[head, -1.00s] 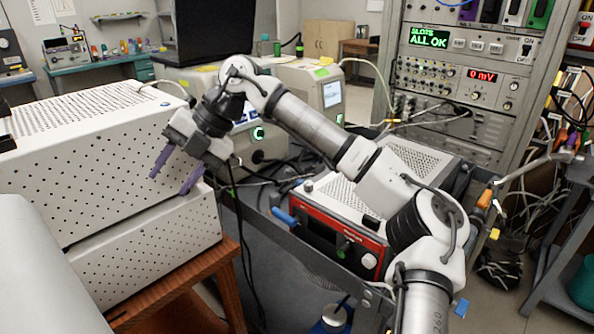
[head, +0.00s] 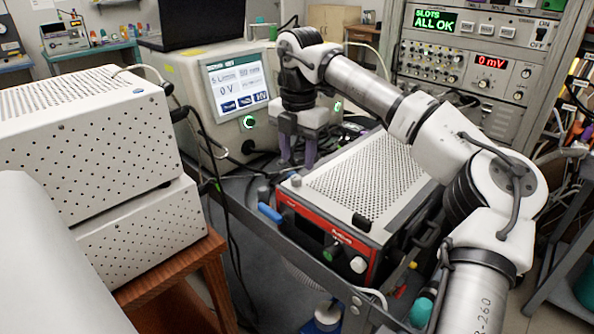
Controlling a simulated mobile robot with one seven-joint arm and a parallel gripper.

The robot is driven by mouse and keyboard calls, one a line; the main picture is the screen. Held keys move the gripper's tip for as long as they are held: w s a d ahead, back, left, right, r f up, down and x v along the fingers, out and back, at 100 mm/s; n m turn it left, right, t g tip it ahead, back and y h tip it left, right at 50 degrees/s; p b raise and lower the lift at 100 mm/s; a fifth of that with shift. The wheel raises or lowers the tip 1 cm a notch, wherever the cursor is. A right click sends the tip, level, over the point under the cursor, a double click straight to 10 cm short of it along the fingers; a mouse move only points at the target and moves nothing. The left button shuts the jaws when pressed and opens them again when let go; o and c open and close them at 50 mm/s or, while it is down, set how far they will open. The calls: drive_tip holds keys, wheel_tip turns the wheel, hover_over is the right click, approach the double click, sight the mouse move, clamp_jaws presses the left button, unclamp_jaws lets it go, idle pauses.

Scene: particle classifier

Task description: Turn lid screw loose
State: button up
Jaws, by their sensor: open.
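My gripper (head: 297,160) points down with its two purple fingers apart and nothing visible between them. It is just behind the back left corner of a box with a red front (head: 330,235) and a perforated white top (head: 365,172). I cannot make out a lid screw or say which part is its lid. The box's front has a green knob (head: 328,253), a white knob (head: 358,264) and a blue handle (head: 269,212) at its left. What lies right under the fingertips is too small to tell.
Two stacked white perforated cases (head: 90,150) stand on a wooden table (head: 185,283) at the left. A cream instrument (head: 185,88) with a lit screen (head: 238,88) stands behind my gripper. A grey rack (head: 470,55) stands at the back right. Black cables (head: 213,160) hang between the cases and the box.

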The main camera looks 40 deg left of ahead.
sight(296, 177)
drive_tip(key=shift+a+f, duration=0.1)
drive_tip(key=shift+f, duration=2.3)
clamp_jaws()
